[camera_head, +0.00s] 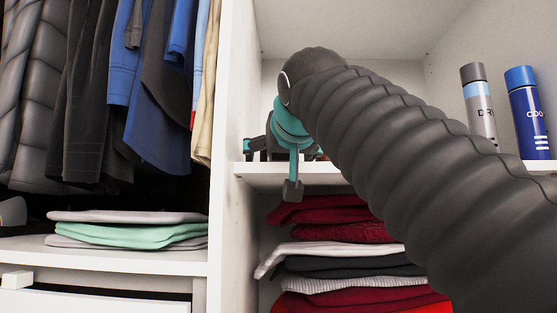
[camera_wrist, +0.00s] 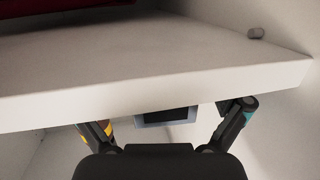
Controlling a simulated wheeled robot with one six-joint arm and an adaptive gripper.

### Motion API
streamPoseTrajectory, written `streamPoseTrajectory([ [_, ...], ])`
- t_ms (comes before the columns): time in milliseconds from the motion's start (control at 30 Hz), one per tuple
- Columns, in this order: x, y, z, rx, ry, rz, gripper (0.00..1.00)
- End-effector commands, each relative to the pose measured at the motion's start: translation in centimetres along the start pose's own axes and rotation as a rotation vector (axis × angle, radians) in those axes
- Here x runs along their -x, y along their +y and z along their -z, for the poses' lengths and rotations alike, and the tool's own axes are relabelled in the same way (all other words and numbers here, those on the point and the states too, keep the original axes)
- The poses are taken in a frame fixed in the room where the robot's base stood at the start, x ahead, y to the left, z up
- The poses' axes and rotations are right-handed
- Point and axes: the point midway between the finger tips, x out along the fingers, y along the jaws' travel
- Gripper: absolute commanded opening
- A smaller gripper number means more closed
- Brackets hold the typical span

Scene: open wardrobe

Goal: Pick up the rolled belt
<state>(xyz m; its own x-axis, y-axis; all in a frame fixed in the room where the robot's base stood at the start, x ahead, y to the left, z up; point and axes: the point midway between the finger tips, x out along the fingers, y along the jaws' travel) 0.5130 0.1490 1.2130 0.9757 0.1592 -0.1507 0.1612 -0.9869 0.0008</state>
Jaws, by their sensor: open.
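I cannot make out a rolled belt for certain in either view. My gripper (camera_head: 272,168) is at the left side of the open cubby, at the height of its white shelf (camera_head: 285,178), partly hidden behind my dark sleeved arm. In the wrist view my gripper (camera_wrist: 165,115) has its two fingers spread wide at the bottom, below the front edge of a white board (camera_wrist: 150,88). A small dark panel with a pale grey rim (camera_wrist: 166,116) shows between the fingers; I cannot tell what it is. A yellow and orange patch shows by the left finger.
Folded clothes (camera_head: 345,248) are stacked below the shelf. Two spray cans, grey (camera_head: 478,105) and blue (camera_head: 527,112), stand on it at right. Clothes hang at left above a folded pile (camera_head: 130,234). A white divider (camera_head: 232,90) stands beside my gripper.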

Motion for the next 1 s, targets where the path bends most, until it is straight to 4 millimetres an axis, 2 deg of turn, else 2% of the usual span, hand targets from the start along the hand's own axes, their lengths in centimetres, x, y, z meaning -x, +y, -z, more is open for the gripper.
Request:
streamPoseTrajectory([
  [200,-0.1,0.0,0.1,0.0,0.001,0.0,1.0],
  [267,-0.1,0.0,0.1,0.0,0.001,0.0,0.88],
  [400,-0.1,0.0,0.0,0.0,0.001,0.0,0.53],
  [500,-0.1,0.0,0.0,0.0,0.001,0.0,0.32],
  [800,0.0,0.0,0.2,-0.001,0.001,0.0,0.32],
  [1000,0.1,0.1,1.2,-0.001,0.002,-0.001,0.32],
])
